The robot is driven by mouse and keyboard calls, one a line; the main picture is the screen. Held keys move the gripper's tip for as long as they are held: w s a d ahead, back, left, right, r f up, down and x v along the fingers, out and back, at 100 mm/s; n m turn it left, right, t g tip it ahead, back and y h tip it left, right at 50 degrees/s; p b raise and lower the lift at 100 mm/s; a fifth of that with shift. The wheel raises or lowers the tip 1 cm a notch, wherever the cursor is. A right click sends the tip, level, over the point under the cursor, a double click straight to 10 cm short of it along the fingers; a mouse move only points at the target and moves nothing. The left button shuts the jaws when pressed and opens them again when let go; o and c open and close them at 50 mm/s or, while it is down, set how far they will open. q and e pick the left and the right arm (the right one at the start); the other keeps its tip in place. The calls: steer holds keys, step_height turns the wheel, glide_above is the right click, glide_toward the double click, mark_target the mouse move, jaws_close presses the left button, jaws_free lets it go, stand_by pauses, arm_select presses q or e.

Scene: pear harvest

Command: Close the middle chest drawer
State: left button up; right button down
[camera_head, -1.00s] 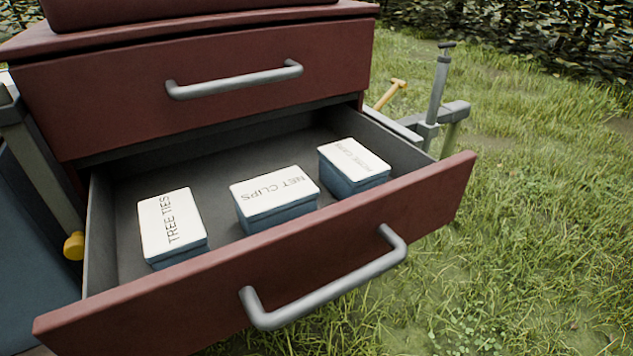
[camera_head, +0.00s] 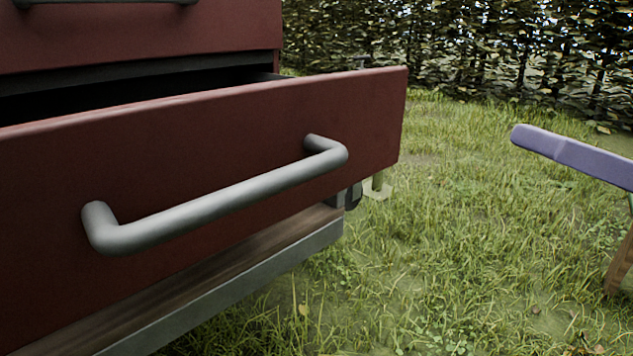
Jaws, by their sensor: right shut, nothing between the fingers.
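The open chest drawer has a dark red front (camera_head: 375,118) that stands well out from the chest in the left half of the view. Its grey bar handle (camera_head: 225,205) runs across the front and nothing touches it. Only a dark strip of the drawer's inside (camera_head: 130,92) shows over the top edge; the contents are hidden. Above it is a shut red drawer (camera_head: 150,40) with part of its handle at the top edge. I cannot make out either of my grippers in this view.
A wooden board with a grey edge (camera_head: 250,270) lies under the drawer. A purple-topped thing with a wooden leg (camera_head: 570,152), perhaps a stool, stands at the right. Grass (camera_head: 470,250) between them is clear. A hedge (camera_head: 460,45) runs along the back.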

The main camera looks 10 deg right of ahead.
step_height(320, 180, down, 3)
steer(key=a+n+g+y, duration=0.1)
steer(key=n+g+y, duration=0.1)
steer(key=n, duration=0.2)
steer(key=p, duration=0.1)
glide_toward(362, 136)
steer(key=x, duration=0.6)
arm_select(q)
steer(key=shift+r, duration=0.2)
arm_select(e)
steer(key=shift+w+a, duration=0.15)
steer(key=shift+w, duration=0.25)
